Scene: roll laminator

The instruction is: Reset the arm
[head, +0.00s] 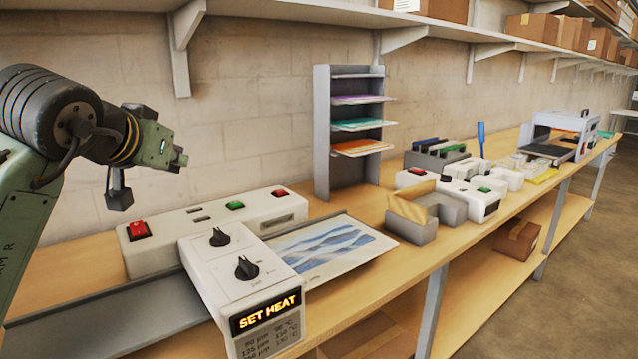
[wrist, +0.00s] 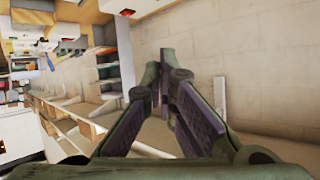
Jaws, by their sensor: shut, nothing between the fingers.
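My arm is raised at the left of the head view, and my gripper (head: 178,157) is in the air in front of the wall, above the bench. In the wrist view, my gripper (wrist: 162,80) has its fingers together at the tips, with nothing held. It touches nothing that I can see. Below it and to the right in the head view stands the white laminator (head: 215,262), with two black knobs and a lit display reading "SET HEAT". A sheet with a blue wave print (head: 330,248) lies on the grey tray at its right.
A grey rack (head: 322,140) with coloured sheets stands behind. A white box with red and green switches (head: 185,228) sits behind the laminator. More small devices and holders fill the bench (head: 400,270) to the right. A wall shelf (head: 290,12) runs overhead.

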